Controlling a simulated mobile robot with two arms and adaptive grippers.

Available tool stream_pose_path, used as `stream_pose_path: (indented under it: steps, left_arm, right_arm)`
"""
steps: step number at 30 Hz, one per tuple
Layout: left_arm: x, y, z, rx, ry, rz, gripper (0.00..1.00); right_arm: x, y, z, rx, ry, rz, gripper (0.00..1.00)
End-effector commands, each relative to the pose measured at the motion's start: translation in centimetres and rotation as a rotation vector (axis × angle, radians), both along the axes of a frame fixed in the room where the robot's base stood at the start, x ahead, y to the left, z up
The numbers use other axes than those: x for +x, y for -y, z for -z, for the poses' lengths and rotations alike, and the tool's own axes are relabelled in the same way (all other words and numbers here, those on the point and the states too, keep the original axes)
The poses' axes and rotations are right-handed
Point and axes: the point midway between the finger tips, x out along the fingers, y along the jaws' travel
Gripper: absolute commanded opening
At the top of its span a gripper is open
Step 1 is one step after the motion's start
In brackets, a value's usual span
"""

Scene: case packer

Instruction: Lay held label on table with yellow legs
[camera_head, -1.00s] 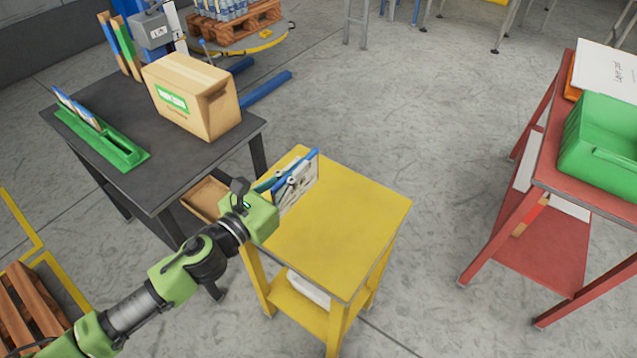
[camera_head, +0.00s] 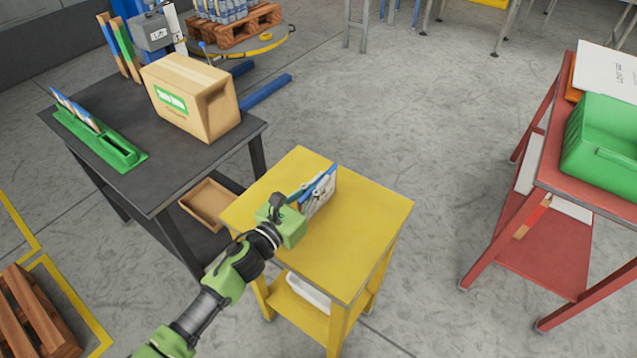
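The table with yellow legs (camera_head: 352,240) stands in the middle of the head view, with a bare yellow top. My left gripper (camera_head: 305,190) is over the back left part of that top. It is shut on the label (camera_head: 322,193), a thin whitish sheet with a blue upper edge. The label stands upright and tilted in the fingers; whether its lower edge touches the table top cannot be told. The gripper body hides part of it. My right gripper is not in view.
A dark table (camera_head: 75,137) at left bears a cardboard box (camera_head: 205,112) and a green holder (camera_head: 115,152). A red table (camera_head: 585,190) at right bears a green bin (camera_head: 600,140). The yellow top's right and front parts are clear.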

Motion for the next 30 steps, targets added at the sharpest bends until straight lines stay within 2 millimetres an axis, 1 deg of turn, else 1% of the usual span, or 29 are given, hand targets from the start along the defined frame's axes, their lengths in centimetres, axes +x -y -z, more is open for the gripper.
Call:
stream_pose_path:
  steps: [3, 7, 9, 18, 23, 26, 30]
  left_arm:
    - [0.0, 0.0, 0.0, 0.000, 0.000, 0.000, 0.00]
    - [0.0, 0.0, 0.4, -0.001, -0.001, 0.000, 0.00]
    - [0.0, 0.0, 0.2, -0.001, -0.001, 0.000, 0.21]
    - [0.0, 0.0, 0.2, -0.001, -0.001, -0.001, 0.21]
    - [-0.1, -0.2, -0.1, 0.001, -0.001, -0.001, 0.21]
    - [-1.3, -1.0, 0.2, 0.001, -0.002, -0.001, 0.21]
    - [-3.6, -2.7, 0.3, 0.002, -0.002, -0.001, 0.21]
  right_arm:
    - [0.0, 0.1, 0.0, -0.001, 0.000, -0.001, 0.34]
    - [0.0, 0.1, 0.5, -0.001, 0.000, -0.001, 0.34]
    - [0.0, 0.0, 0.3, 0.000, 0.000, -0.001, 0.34]
    - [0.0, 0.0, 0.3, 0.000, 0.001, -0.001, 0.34]
    - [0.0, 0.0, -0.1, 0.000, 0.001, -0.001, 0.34]
    - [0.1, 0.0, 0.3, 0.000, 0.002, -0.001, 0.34]
    - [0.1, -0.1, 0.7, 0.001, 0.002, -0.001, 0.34]
